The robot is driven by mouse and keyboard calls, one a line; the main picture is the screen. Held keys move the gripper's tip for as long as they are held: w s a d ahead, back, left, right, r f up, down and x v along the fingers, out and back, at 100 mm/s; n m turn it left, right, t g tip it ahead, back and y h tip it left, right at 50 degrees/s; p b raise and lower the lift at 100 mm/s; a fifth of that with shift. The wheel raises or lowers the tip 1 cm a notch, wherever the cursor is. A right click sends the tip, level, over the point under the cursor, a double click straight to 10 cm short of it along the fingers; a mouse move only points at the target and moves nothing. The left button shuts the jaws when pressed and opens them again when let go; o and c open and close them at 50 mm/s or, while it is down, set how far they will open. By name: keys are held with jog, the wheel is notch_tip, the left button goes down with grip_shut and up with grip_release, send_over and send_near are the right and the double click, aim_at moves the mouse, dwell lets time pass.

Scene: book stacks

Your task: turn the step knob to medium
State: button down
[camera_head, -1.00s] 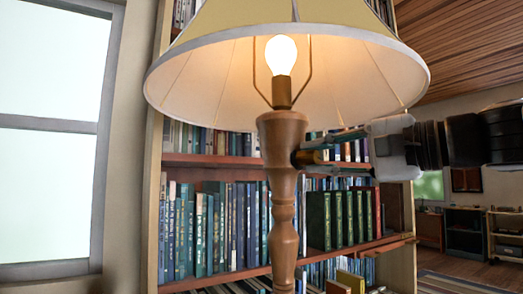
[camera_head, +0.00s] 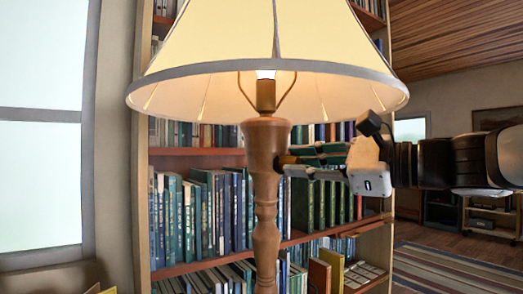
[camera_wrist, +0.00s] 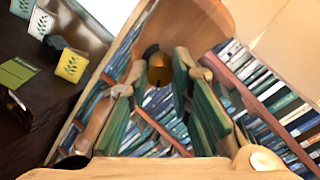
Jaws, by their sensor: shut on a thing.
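The lamp has a turned wooden post (camera_head: 266,190) and a cream shade (camera_head: 235,50). Its bulb (camera_head: 266,74) is lit, mostly hidden behind the shade. The step knob, a small round brass-coloured piece (camera_wrist: 158,72), sits on the wooden post between my fingertips in the wrist view. My gripper (camera_head: 284,165) reaches in from the right, its fingertips at the upper post, shut on the knob. It also shows in the wrist view (camera_wrist: 158,66), one green-padded finger on each side of the knob. In the head view the fingers mostly hide the knob, and its setting cannot be read.
A bookshelf (camera_head: 215,152) filled with books stands behind the lamp. A window (camera_head: 42,180) is at the left. A striped rug (camera_head: 450,270) lies on the floor at the right. A dark surface (camera_wrist: 35,90) with small cards is at the wrist view's left.

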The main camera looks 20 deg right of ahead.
jog(key=m+p, duration=0.3)
jog(key=m, duration=0.2)
jog(key=shift+p, duration=0.35)
dwell(0.4)
jog(key=c, duration=1.4)
grip_release()
jog(key=shift+c, duration=0.2)
jog(key=v, duration=1.2)
jog(key=shift+f, duration=0.1)
